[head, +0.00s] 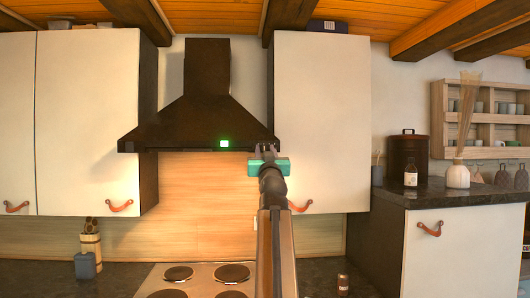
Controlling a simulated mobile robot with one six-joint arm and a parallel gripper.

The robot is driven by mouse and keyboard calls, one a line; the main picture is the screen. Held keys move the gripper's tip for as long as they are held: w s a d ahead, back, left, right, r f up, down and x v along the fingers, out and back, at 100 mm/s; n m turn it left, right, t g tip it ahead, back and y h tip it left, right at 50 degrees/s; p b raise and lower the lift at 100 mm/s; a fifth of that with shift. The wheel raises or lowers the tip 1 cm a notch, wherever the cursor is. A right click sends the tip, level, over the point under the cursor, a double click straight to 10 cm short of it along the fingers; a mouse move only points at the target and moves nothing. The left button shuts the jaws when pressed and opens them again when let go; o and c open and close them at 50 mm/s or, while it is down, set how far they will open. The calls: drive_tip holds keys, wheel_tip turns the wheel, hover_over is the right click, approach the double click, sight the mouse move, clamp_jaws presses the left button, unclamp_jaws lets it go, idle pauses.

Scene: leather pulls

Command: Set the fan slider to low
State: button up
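A dark range hood (205,110) hangs on the wall between two white cabinets. A small square with a bright green glow (224,143) shows on its front lower band, right of the middle. I cannot tell whether this square is the fan slider or a light, and no low mark can be read. My gripper (266,147), with a teal body, is raised at the right end of the hood's lower band, right of the green square. Its dark fingertips overlap the hood's edge in the picture. Contact and finger gap are too small to tell, and my arm hides what lies behind it.
The right upper cabinet (325,120) with a leather pull (300,206) is close to my gripper's right. The left cabinet (90,120) flanks the hood. A hob (195,287) lies below. The wall under the hood, left of my arm, is clear.

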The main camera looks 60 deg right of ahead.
drive_tip(key=b+v, duration=0.2)
drive_tip(key=v, duration=1.1)
drive_tip(key=shift+b, duration=0.3)
drive_tip(key=shift+a, duration=0.1)
